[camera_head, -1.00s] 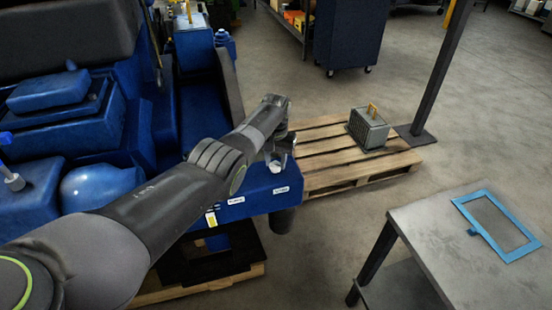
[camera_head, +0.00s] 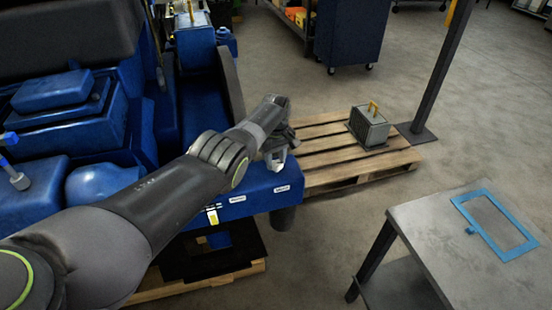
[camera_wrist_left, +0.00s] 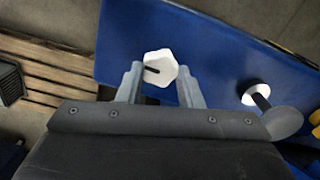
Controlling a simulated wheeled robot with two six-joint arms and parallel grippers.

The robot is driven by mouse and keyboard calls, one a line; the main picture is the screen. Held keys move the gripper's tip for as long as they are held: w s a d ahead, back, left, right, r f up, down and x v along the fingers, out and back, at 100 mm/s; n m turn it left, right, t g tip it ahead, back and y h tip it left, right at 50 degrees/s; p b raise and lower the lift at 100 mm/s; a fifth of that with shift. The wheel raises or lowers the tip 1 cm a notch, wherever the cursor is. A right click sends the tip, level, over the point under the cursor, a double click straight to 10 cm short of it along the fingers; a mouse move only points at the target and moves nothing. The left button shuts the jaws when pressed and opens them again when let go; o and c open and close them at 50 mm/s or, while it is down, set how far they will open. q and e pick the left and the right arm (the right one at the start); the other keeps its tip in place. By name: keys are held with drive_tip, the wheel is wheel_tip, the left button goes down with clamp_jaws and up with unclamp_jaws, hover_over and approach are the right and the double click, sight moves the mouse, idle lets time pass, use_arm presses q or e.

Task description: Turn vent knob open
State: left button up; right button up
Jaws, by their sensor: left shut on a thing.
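The vent knob (camera_wrist_left: 160,68) is white and lobed with a dark slot mark, and sits on the blue engine surface in the left wrist view. My left gripper (camera_wrist_left: 159,80) has one finger on each side of it and is shut on it. The slot mark points left in that view. In the head view my left gripper (camera_head: 277,158) is at the right end of the blue engine block (camera_head: 250,203), and hides the knob there. My right gripper is not in view.
A second white round part with a dark stem (camera_wrist_left: 257,95) stands to the right of the knob in the left wrist view. A wooden pallet (camera_head: 325,150) carries a grey box (camera_head: 368,128). A metal table (camera_head: 440,245) stands at right, with open floor between.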

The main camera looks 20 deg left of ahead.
sight(276, 163)
use_arm(q)
drive_tip(key=shift+n, duration=0.4)
drive_tip(key=o, duration=1)
drive_tip(key=shift+r+p, duration=0.45)
drive_tip(key=shift+r, duration=0.25)
wheel_tip(276, 163, up, 5)
drive_tip(key=shift+p, duration=0.6)
wheel_tip(276, 163, up, 11)
drive_tip(key=b, duration=0.3)
